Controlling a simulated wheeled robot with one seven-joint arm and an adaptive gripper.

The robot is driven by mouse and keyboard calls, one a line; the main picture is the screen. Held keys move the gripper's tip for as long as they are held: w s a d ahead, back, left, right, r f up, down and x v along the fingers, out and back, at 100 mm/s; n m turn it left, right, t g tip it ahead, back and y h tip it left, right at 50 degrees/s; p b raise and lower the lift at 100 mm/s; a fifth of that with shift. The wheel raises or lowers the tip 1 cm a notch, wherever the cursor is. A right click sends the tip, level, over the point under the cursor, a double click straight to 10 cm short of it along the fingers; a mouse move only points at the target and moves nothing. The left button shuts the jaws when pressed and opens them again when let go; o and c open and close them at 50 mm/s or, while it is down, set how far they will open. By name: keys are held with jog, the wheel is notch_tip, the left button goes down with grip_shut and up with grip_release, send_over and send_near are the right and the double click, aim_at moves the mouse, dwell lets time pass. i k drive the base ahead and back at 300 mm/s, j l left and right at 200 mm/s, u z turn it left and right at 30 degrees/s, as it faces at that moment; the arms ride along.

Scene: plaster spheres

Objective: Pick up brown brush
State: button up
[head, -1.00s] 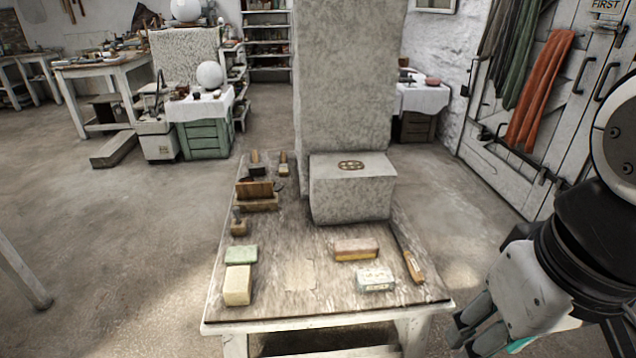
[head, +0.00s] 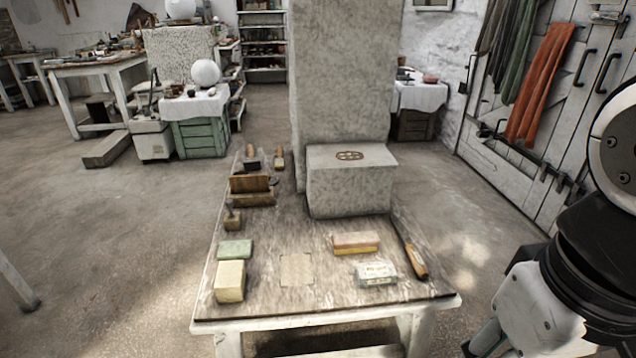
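No single object stands out clearly as the brown brush. A slim tool with a brown handle (head: 416,261) lies at the right edge of the worktable (head: 330,295). Two small wooden-handled, brush-like tools stand at the far left of the table, a darker one (head: 252,160) and a paler one (head: 280,159). My gripper (head: 484,344) is at the bottom right, to the right of the table's front corner and apart from everything on it. Its fingers are mostly cut off by the lower edge, so its opening is hidden.
A wooden box (head: 252,197) and a small wooden block tool (head: 232,218) sit on the left side. Green (head: 235,249), cream (head: 230,282), orange-and-yellow (head: 356,242) and white (head: 376,274) blocks lie in front. A large stone block (head: 349,188) fills the back right.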

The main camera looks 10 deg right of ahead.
aim_at(359, 241)
jog(key=z, duration=1.6)
jog(key=u, duration=1.45)
jog(key=i+u, duration=0.1)
jog(key=i+j+z, duration=0.15)
jog(key=i+z, duration=0.3)
jog(key=i, duration=0.15)
